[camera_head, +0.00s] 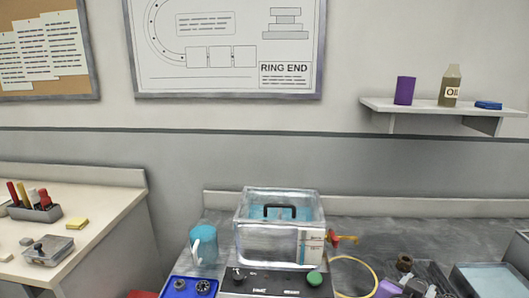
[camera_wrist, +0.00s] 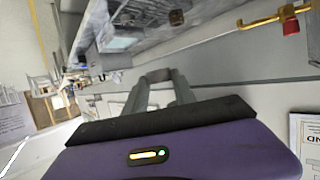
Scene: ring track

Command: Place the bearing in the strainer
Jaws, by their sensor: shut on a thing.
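My gripper (camera_wrist: 163,76) shows in the wrist view, its grey fingers reaching out past the dark band of the purple hand. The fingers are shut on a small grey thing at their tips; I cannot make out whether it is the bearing. The gripper is not in the head view. Two dark, ring-like metal parts, perhaps bearings, sit in a blue tray (camera_head: 168,291) at the bottom of the head view. A clear tank (camera_head: 262,247) with bluish contents stands to their right, with a black handle (camera_head: 266,212) at its top. I cannot make out a strainer.
A green button (camera_head: 314,279) is on the panel in front. Dark parts and a clear-topped box (camera_head: 487,281) lie farther right.

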